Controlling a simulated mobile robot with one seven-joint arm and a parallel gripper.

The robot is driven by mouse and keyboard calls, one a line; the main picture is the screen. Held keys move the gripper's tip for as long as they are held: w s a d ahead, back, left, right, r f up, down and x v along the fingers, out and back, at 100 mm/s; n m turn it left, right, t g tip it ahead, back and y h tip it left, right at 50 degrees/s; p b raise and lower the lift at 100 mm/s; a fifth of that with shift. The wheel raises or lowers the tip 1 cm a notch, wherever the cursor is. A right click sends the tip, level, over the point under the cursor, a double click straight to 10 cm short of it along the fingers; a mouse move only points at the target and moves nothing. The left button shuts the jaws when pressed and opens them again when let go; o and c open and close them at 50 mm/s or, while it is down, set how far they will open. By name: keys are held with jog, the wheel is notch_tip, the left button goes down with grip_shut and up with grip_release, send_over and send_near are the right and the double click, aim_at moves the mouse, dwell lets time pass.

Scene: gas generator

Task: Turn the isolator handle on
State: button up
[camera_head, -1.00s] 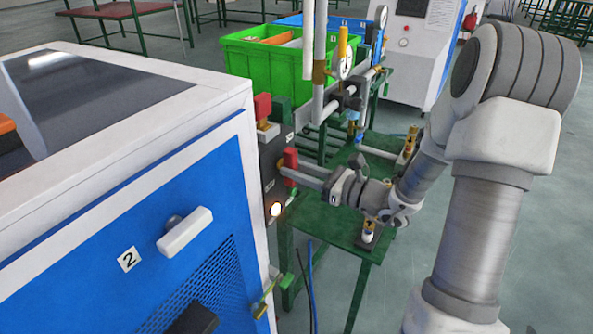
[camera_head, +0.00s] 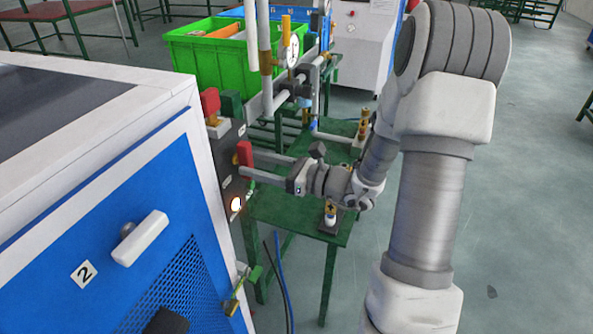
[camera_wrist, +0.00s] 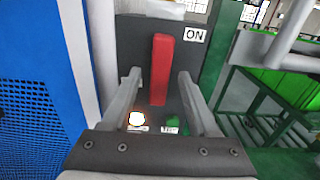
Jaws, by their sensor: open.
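The isolator handle (camera_head: 244,153) is a red bar on a dark panel (camera_head: 228,170) at the side of the blue and white machine. In the wrist view the red handle (camera_wrist: 161,70) stands close to upright, leaning slightly, with an "ON" label (camera_wrist: 194,35) to the right of its top. My gripper (camera_head: 250,165) is open at the panel. In the wrist view my gripper (camera_wrist: 159,82) has one finger on each side of the handle, with visible gaps on both sides. Contact is not visible.
A lit lamp (camera_wrist: 137,119) sits below the handle. A second red part (camera_head: 210,102) is above the panel. Pipes with a gauge (camera_head: 292,52), a green crate (camera_head: 215,55) and a green table (camera_head: 300,212) stand behind. Open floor lies to the right.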

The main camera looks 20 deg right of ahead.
jog(key=p+v, duration=0.2)
jog(key=v, duration=1.3)
jog(key=shift+s+d, duration=0.3)
jog(key=shift+a+r, duration=0.1)
